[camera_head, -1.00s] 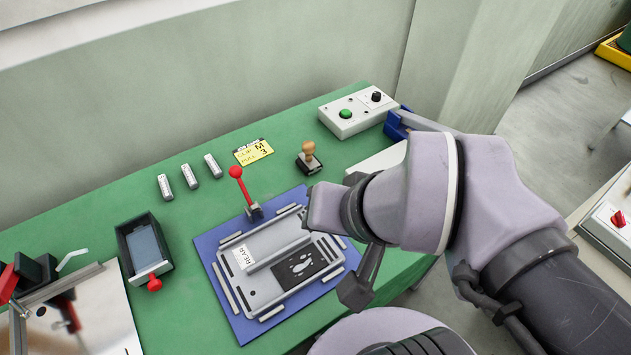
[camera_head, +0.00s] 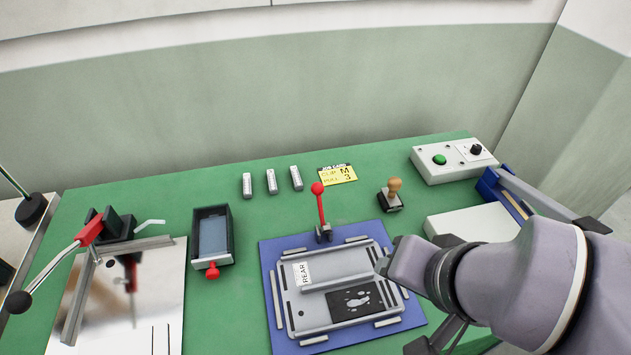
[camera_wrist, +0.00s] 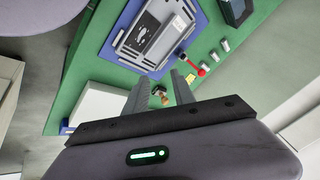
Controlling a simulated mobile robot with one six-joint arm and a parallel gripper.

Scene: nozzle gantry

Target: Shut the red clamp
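Two lever devices have red parts. At the far left of the head view, a clamp with a red body (camera_head: 89,229) has a metal lever slanting down to a black knob (camera_head: 18,302); it stands beside a shiny plate. A red-knobbed lever (camera_head: 319,203) stands nearly upright at the back edge of the grey fixture plate (camera_head: 290,300); the wrist view also shows this lever's red knob (camera_wrist: 201,72). My gripper (camera_wrist: 160,82) is open and empty in the wrist view, apart from both. The far-left clamp is out of the wrist view.
A wooden-handled stamp (camera_head: 392,194) shows beyond my fingers in the wrist view. A black tray (camera_head: 227,245) with a red knob stands between the shiny plate (camera_head: 165,300) and the blue mat (camera_head: 266,262). A control box (camera_head: 452,161) is at back right. Green bench around the tray is bare.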

